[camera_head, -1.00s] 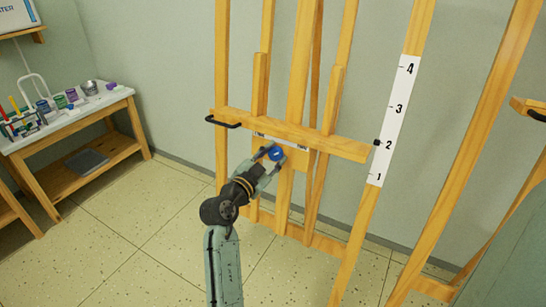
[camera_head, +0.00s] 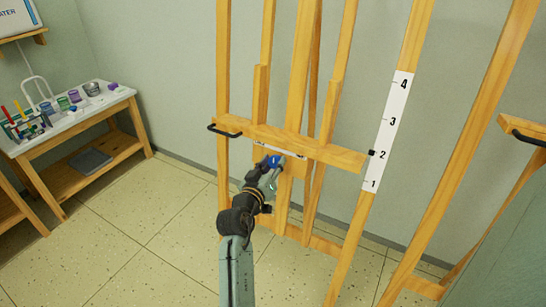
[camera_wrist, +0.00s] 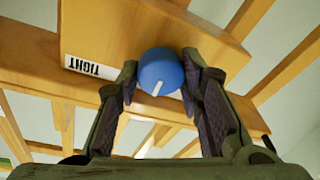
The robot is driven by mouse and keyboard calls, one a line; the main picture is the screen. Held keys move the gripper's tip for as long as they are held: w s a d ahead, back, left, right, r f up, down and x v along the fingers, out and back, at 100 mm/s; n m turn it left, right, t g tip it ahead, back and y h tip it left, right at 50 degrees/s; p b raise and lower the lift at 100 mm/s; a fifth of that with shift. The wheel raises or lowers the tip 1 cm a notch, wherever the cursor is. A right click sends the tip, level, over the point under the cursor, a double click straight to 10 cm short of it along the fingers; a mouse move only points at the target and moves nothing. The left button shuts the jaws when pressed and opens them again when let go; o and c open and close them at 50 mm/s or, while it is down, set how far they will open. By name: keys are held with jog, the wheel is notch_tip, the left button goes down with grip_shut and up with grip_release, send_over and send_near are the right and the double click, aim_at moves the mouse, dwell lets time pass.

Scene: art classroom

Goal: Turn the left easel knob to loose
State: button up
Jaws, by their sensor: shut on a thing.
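The blue easel knob (camera_head: 274,161) sits on a wooden block just below the crossbar (camera_head: 330,150) of the left easel. My gripper (camera_head: 271,168) is at the knob, reaching up from below. In the wrist view, the knob (camera_wrist: 160,68) is between the two fingers of my gripper (camera_wrist: 161,82), which is shut on it. A white line on the knob points toward the picture's bottom, slightly left. A white label reading TIGHT (camera_wrist: 89,67) appears upside down to the knob's left. The area behind the right finger is hidden.
A white number scale (camera_head: 388,130) is on the easel's right upright, with the crossbar's end near 2. A black handle (camera_head: 224,131) sticks out at the crossbar's left. A side table (camera_head: 75,130) with art supplies stands left. Another wooden frame (camera_head: 470,150) is at right.

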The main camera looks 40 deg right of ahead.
jog(key=n+p, duration=0.3)
jog(key=n, duration=0.1)
jog(key=n+y+p, duration=0.1)
jog(key=n+p, duration=0.1)
jog(key=shift+r+p, duration=0.3)
jog(key=shift+r, duration=0.05)
jog(key=n, duration=0.2)
jog(key=shift+f+n+y+p, duration=0.1)
jog(key=shift+n+y+p, duration=0.2)
jog(key=shift+p, duration=0.05)
jog(key=shift+n, duration=1.5)
jog(key=shift+y, duration=0.3)
jog(key=o, duration=0.9)
jog(key=shift+f, duration=0.1)
jog(key=v, duration=1.2)
